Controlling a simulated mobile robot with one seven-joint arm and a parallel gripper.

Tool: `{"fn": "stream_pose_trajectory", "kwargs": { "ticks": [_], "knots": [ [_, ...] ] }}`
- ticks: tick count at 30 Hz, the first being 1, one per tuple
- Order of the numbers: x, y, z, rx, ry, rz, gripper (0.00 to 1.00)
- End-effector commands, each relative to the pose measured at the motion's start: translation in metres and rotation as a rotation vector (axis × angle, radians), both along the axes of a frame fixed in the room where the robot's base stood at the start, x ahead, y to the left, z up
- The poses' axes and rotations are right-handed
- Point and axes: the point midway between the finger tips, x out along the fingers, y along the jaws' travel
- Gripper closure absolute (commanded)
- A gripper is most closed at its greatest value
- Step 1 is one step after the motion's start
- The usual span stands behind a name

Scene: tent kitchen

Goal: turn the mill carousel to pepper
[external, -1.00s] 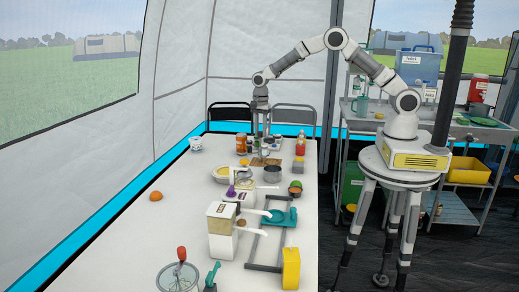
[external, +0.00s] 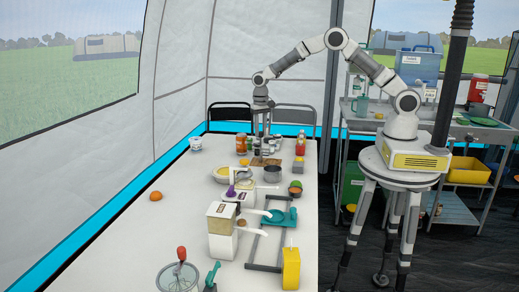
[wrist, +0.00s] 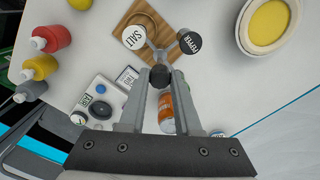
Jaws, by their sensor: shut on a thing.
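The mill carousel (wrist: 162,50) stands on a wooden board (wrist: 139,12). In the wrist view, its white-topped mill marked SALT (wrist: 135,37) is at the upper left. Its dark-topped mill marked PEPPER (wrist: 189,42) is at the upper right. A dark round knob (wrist: 160,76) is at the near side of the carousel. My gripper (wrist: 161,79) is shut on this knob, with one finger on each side. In the external view, my gripper (external: 261,133) reaches down at the table's far end, above the board (external: 262,161); the carousel is too small to make out there.
Red, yellow and grey bottles (wrist: 40,68) stand left in the wrist view. A bowl with yellow contents (wrist: 268,22) is upper right. The table's left side (external: 125,235) is mostly clear.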

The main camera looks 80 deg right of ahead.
Motion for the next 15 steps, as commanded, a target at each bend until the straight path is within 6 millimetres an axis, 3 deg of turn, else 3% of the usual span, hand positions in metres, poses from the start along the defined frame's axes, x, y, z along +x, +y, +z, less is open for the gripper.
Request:
{"fn": "stream_pose_trajectory", "kwargs": {
  "ticks": [15],
  "knots": [
    [0.0004,0.0003,0.001,0.001,-0.001,0.491,1.0]
  ]
}}
